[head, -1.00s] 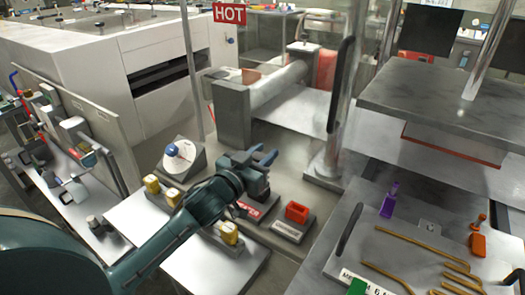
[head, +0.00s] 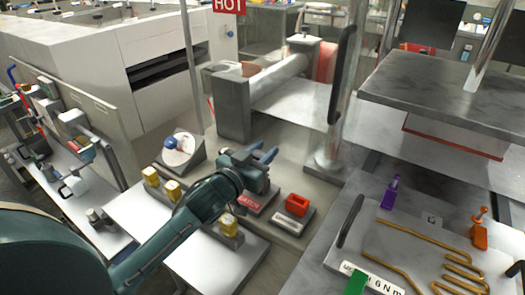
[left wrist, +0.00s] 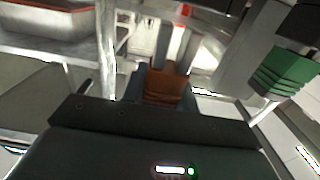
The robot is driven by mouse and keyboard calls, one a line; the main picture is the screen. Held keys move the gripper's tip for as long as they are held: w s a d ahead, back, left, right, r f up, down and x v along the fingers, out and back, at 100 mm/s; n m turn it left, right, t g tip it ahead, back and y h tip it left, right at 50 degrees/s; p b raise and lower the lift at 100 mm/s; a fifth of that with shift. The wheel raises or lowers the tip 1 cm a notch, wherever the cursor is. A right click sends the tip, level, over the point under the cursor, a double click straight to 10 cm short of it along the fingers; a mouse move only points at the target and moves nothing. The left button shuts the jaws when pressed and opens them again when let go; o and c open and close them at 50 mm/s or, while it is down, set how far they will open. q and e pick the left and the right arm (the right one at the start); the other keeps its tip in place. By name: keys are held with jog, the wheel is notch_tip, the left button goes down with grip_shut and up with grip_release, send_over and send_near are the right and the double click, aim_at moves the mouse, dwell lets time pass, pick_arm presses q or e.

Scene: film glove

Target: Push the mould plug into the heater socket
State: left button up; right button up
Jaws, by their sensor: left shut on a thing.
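My left gripper (head: 264,158) is over the bench left of the upright post, its fingers pointing to the upper right. In the left wrist view a brown-orange block (left wrist: 165,86) sits between the fingers, and the gripper is shut on it. I take it for the mould plug; the head view does not show it clearly. A red-orange block with an opening (head: 297,204) stands on a labelled grey base to the right of and below the gripper, apart from it. I cannot tell whether it is the heater socket. My right gripper is not in view.
Yellow blocks (head: 172,190) and a dial on a sloped stand (head: 180,148) are to the left. The post (head: 332,150) stands close right. A plate with bent wire, a purple piece (head: 390,190) and an orange piece (head: 480,232) lies at right. A green ribbed object (left wrist: 288,75) shows in the wrist view.

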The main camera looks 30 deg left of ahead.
pick_arm(q)
jog(key=shift+p, duration=0.55)
dwell(1.1)
jog(key=shift+f+b, duration=1)
jog(key=shift+f, duration=0.75)
jog(key=shift+r, duration=0.1)
jog(key=shift+r+p, duration=1.25)
jog(key=shift+p, duration=0.15)
jog(key=shift+p, duration=0.75)
dwell(0.8)
jog(key=shift+f+b, duration=0.45)
jog(key=shift+f, duration=0.2)
dwell(0.3)
jog(key=shift+f+b, duration=0.45)
jog(key=shift+f, duration=0.2)
